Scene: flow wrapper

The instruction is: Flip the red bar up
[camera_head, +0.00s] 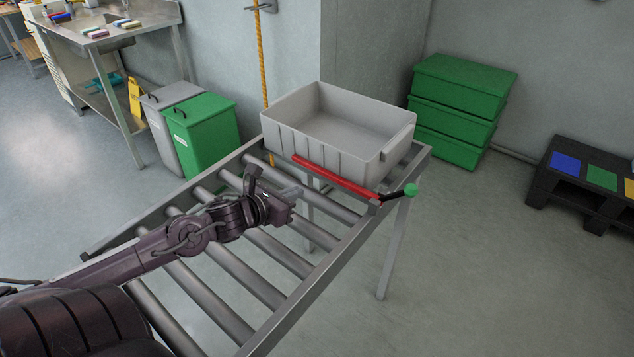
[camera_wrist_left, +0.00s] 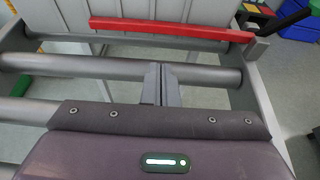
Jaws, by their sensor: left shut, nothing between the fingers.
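The red bar (camera_head: 337,178) lies across the far part of the roller conveyor, against the near side of a grey bin. A black lever with a green knob (camera_head: 411,190) sticks out at its right end. In the left wrist view the red bar (camera_wrist_left: 170,28) runs across the top, apart from the fingers. My left gripper (camera_head: 294,194) is shut and empty above the rollers, a short way on the near side of the bar. Its closed fingers (camera_wrist_left: 161,84) point toward the bar. My right gripper is in neither view.
The empty grey bin (camera_head: 400,145) stands at the conveyor's far end, behind the bar. The conveyor's side rail (camera_head: 318,285) runs along the right. Green crates (camera_head: 462,98) are stacked behind. Grey and green waste bins (camera_head: 205,132) stand at the left. The near rollers are bare.

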